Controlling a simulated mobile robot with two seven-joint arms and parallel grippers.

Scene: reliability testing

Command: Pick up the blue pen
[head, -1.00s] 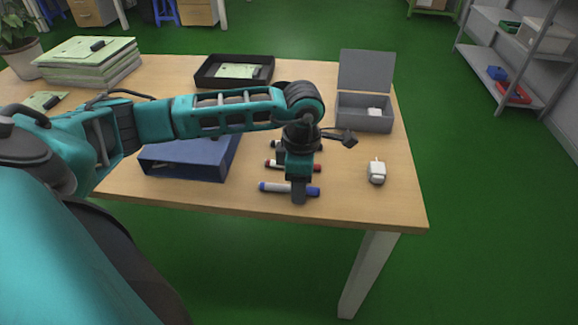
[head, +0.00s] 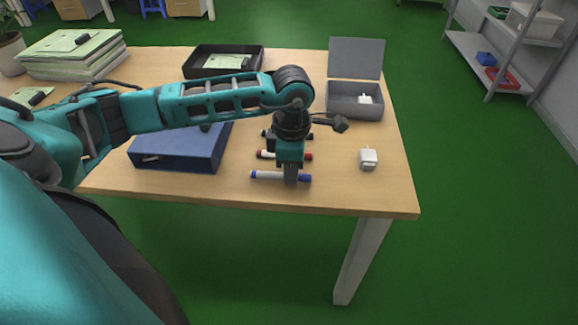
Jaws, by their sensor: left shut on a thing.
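The blue pen (head: 268,175) is a white marker with blue ends, lying crosswise near the front edge of the table. My left gripper (head: 291,178) points down over it and is shut on it near its right half; the fingers hide part of the barrel. I cannot tell whether the pen is clear of the tabletop. A red pen (head: 266,154) lies just behind it, and a black pen (head: 267,134) lies farther back, partly hidden by my left wrist. My right gripper is not in view.
A blue binder (head: 180,152) lies left of the pens. A white adapter (head: 368,158) sits at right. A grey open box (head: 355,101), a black tray (head: 190,67) and stacked papers (head: 70,58) stand farther back. The wooden table (head: 345,195) has bare room at front right.

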